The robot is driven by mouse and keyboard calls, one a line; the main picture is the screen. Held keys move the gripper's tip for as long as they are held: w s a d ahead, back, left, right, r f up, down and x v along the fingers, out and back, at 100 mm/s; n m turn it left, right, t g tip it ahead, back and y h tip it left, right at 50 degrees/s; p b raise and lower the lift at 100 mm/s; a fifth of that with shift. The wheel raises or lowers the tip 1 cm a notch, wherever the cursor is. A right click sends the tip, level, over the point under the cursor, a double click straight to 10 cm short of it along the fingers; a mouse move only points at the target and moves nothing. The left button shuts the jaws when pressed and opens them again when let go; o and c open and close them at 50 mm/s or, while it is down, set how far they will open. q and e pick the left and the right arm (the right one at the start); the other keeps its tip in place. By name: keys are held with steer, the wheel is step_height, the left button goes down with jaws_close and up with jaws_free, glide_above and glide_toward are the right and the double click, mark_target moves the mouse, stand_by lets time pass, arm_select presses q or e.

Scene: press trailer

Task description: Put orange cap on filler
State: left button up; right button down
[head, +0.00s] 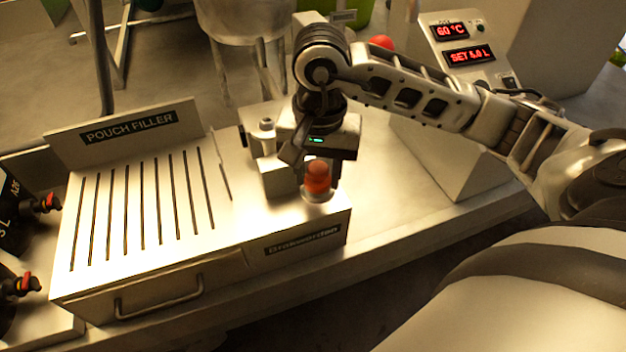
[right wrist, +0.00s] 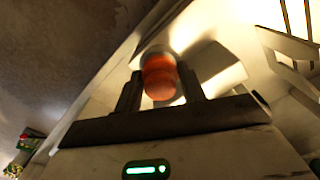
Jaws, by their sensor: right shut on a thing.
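The orange cap (head: 317,177) is at the right end of the pouch filler (head: 225,262), just over a pale round fitting (head: 318,195). I cannot tell whether the cap touches the fitting. My right gripper (head: 318,172) points down and is shut on the cap. In the right wrist view the cap (right wrist: 160,78) sits between the two dark fingers, with a pale round rim behind it. My left gripper is not in view.
A metal block with a knob (head: 267,135) stands just left of my right gripper. A control box with red displays (head: 469,55) stands at the right. Bottles with red-black taps (head: 25,285) are at the left. The counter (head: 395,190) right of the filler is clear.

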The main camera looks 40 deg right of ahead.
mark_target(313, 186)
steer(key=shift+w+f, duration=0.45)
steer(key=shift+f, duration=0.1)
step_height(313, 186, down, 3)
steer(key=shift+w+f, duration=0.1)
steer(key=shift+f, duration=0.05)
steer(key=shift+a, duration=0.1)
steer(key=shift+f, duration=0.1)
steer(key=c, duration=1.1)
jaws_free()
